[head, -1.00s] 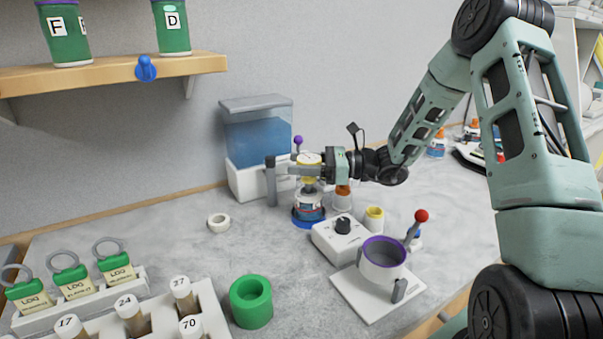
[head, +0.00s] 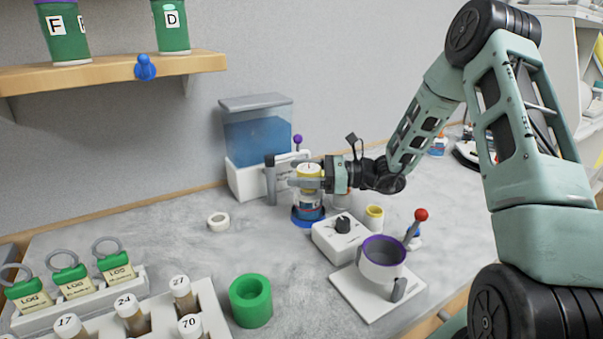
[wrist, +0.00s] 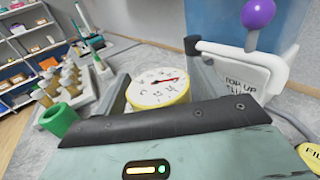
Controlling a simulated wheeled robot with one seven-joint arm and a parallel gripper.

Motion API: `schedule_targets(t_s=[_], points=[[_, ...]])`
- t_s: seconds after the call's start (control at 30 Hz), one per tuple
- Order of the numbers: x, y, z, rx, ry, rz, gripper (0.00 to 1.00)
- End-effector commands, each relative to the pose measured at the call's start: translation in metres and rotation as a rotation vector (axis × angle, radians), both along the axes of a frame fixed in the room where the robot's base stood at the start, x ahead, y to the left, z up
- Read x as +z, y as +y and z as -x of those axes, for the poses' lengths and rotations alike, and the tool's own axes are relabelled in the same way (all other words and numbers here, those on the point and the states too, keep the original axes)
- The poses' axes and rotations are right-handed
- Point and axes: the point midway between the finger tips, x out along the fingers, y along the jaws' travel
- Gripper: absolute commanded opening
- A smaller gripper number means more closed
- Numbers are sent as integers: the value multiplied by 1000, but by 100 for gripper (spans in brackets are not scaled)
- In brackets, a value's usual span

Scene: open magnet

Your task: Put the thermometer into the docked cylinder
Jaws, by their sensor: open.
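The thermometer (head: 311,170) has a round yellow-rimmed head and stands upright above a blue base. Its white dial with a red needle faces the wrist view (wrist: 158,87). My gripper (head: 284,172) is open, with its fingers reaching left on either side of the yellow head. In the wrist view the dial sits between the two fingers, and I cannot tell whether they touch it. The purple-rimmed cylinder (head: 382,266) stands on a white plate (head: 356,299) to the front right, open at the top. The gripper hides part of the thermometer.
A white box with a black knob (head: 338,240) stands between the thermometer and the cylinder. A red-ball lever (head: 420,216) rises beside the cylinder. A blue water tank (head: 257,137) is behind the gripper. A green ring-shaped holder (head: 250,302) stands at front; the counter left of the thermometer is mostly clear.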

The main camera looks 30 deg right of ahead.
Motion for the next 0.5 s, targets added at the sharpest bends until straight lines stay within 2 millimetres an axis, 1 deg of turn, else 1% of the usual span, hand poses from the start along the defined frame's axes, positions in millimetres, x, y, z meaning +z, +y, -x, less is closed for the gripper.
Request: schedule_targets(t_s=[0.07, 0.17, 0.5], points=[[5, 0, 0, 0, -1, 1, 72], [3, -10, 5, -4, 0, 0, 72], [2, -69, 44, -5, -1, 2, 72]])
